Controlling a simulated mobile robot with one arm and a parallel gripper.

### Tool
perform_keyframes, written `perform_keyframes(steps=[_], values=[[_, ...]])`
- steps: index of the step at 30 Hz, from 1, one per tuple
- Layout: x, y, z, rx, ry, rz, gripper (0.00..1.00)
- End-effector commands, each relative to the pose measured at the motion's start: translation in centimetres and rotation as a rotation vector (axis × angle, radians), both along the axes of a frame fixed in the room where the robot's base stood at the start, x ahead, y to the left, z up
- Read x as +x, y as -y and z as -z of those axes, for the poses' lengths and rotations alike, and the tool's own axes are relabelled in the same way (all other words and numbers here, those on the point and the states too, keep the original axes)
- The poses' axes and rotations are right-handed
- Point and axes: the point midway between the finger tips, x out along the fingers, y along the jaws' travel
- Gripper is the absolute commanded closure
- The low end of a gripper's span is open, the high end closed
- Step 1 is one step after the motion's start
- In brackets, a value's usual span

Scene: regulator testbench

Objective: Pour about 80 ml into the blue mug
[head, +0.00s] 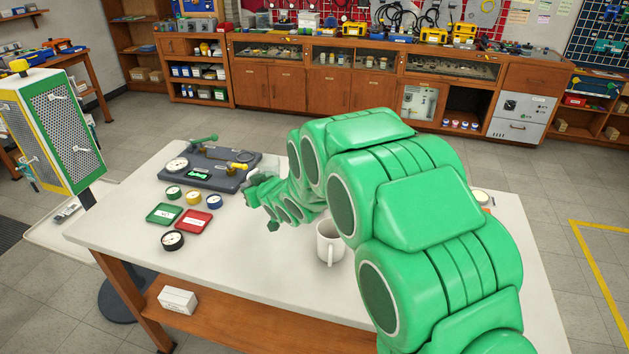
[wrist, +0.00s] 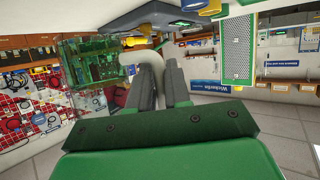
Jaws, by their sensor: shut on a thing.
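My gripper (head: 258,188) is low over the table, just right of the dark test rig and left of a white mug. In the wrist view its two dark fingers (wrist: 160,78) are shut on a pale curved piece (wrist: 128,60), handle-like, beside a green see-through body (wrist: 92,72). I cannot tell whether these are one vessel or what is inside. The white mug (head: 329,243) stands upright on the table, partly hidden by my arm; its inside cannot be read.
The white table (head: 130,225) carries a dark gauge rig (head: 208,168), a green tray (head: 164,214), a red tray (head: 194,222) and several small gauges (head: 173,240). A pegboard stand (head: 60,130) is at left. My arm hides the table's right side. The front left is clear.

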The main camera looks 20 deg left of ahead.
Motion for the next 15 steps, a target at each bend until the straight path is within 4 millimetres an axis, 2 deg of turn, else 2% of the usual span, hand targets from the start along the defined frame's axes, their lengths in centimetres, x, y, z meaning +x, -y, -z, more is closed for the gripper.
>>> perform_keyframes(steps=[15], values=[[2.8,-1.1,2.6,0.001,0.004,0.205,1.00]])
